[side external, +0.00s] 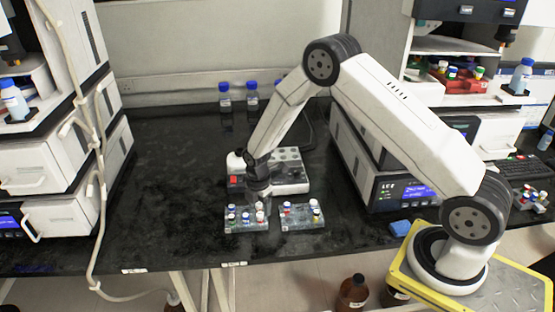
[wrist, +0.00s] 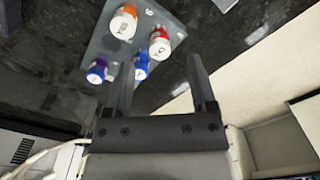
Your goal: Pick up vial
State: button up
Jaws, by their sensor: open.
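My gripper (side external: 258,196) points down just above the back of the left vial rack (side external: 232,226) in the side view. In the wrist view my gripper (wrist: 160,62) is open, with nothing clearly held between its fingers. A grey rack (wrist: 105,45) there holds a red-capped vial (wrist: 159,44) ahead of the gap between the fingertips. A blue-capped vial (wrist: 141,66) is beside the left finger. An orange-capped vial (wrist: 124,22) and a purple-capped vial (wrist: 97,72) stand farther left. I cannot tell whether a finger touches a vial.
A second vial rack (side external: 301,222) stands close on the right. A white device (side external: 290,178) with a red part is just behind the racks. Blue-capped bottles (side external: 252,95) stand at the back. The black bench (side external: 165,190) is clear on the left.

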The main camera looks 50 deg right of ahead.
aim_at(260, 214)
jog(key=shift+f, duration=1.75)
grip_shut()
